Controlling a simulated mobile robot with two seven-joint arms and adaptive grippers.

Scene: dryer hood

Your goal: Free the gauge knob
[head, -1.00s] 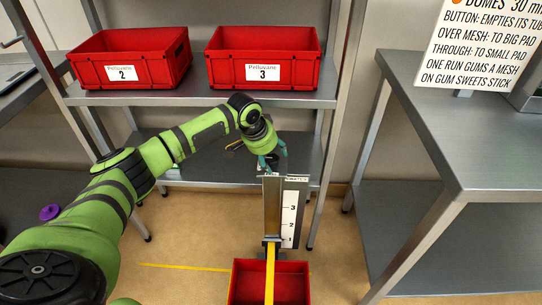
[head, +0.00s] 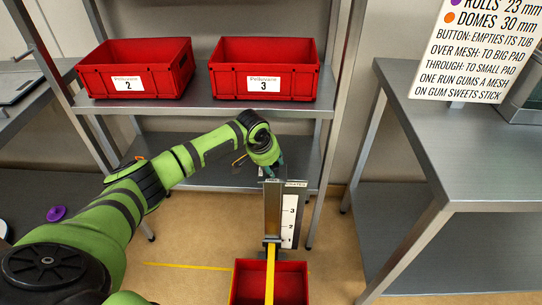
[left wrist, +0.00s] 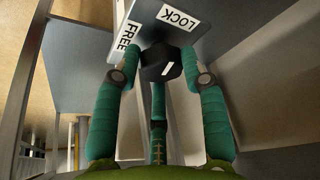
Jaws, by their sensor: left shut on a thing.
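The gauge (head: 272,212) stands upright, a metal post with a white scale plate (head: 289,220) numbered 1 to 3. In the left wrist view its black knob (left wrist: 158,64) carries a white line that leans toward the LOCK label (left wrist: 180,17). The FREE label (left wrist: 128,36) is to the left of LOCK. My left gripper (head: 279,172) is at the top of the gauge. In the left wrist view its teal fingers (left wrist: 161,77) close around the knob. The knob is hidden in the head view. My right gripper is out of view.
A red bin (head: 290,283) sits at the gauge's foot, with a yellow strip (head: 270,270) above it. Red bins 2 (head: 135,67) and 3 (head: 264,68) stand on the shelf behind. A metal table (head: 440,120) with a sign (head: 478,50) is at right.

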